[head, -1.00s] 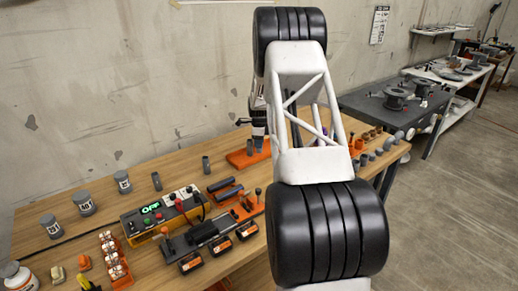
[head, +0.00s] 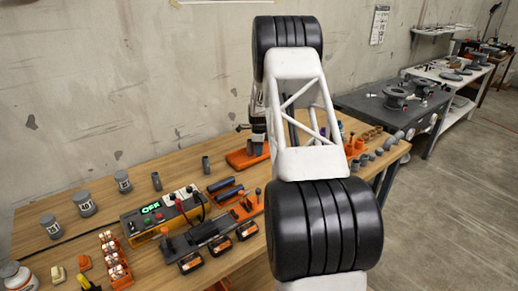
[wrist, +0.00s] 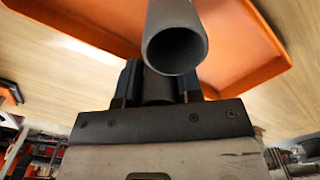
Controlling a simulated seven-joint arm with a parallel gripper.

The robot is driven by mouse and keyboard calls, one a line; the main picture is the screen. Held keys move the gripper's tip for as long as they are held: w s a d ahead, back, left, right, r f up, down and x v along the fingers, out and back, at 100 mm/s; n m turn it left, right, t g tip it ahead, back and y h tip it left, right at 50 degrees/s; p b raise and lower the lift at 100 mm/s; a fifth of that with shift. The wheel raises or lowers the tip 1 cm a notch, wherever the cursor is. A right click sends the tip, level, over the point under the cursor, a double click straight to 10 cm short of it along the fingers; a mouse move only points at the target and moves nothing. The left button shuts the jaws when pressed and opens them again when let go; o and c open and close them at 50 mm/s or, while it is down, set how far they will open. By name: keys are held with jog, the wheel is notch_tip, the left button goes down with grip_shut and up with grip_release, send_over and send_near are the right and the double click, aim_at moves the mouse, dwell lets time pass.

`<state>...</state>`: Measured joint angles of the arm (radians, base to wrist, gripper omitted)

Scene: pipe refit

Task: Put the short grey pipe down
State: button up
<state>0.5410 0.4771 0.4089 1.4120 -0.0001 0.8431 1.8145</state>
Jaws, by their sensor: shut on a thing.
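My gripper (head: 258,138) is low over an orange tray (head: 236,160) at the back of the wooden table. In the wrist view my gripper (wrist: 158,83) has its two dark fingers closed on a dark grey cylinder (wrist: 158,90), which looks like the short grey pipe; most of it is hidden. Another grey pipe (wrist: 175,20) shows its open round end nearer the camera and covers part of the fingers. In the head view a small upright grey pipe (head: 249,147) stands at the tray, just left of my gripper. Contact between the held pipe and the tray cannot be seen.
Upright grey pipes (head: 206,165) and (head: 156,181) stand left of the tray. Labelled grey jars (head: 84,204), a control box (head: 160,215) and dark pipes in an orange holder (head: 226,188) are nearer. Several grey fittings (head: 365,160) stand at the right.

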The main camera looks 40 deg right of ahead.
jog(key=shift+f, duration=0.1)
jog(key=o, duration=0.9)
notch_tip(320, 180, up, 12)
jog(key=shift+r, duration=0.15)
dwell(0.5)
dwell(0.5)
